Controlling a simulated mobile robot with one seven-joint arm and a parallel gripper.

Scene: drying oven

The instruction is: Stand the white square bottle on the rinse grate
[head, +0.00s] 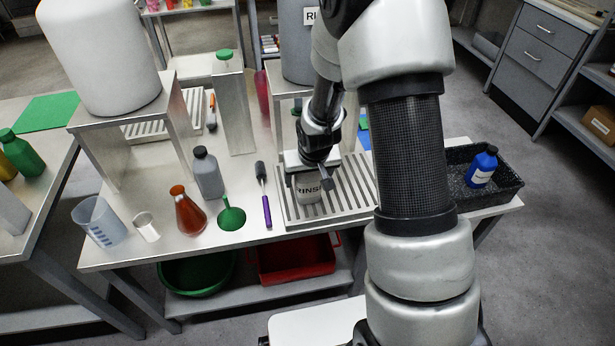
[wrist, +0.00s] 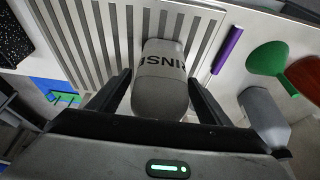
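The white square bottle (head: 307,190) has dark lettering that reads RINS. In the head view it is upright below my gripper (head: 312,180), at the front left of the rinse grate (head: 350,196). In the wrist view the bottle (wrist: 162,95) is between the two dark fingers of my gripper (wrist: 161,76), with the slatted grate (wrist: 95,40) behind it. The fingertips are very near its sides. I cannot tell whether they press on it. The bottle's foot is partly unclear, so I cannot tell if it touches the slats.
A purple-handled brush (head: 267,210), green funnel (head: 231,216), red-brown flask (head: 188,212) and grey bottle (head: 208,174) stand or lie left of the grate. A black tray (head: 507,193) with a blue bottle (head: 482,167) is at the right. A sign-bearing tank (head: 298,45) stands behind.

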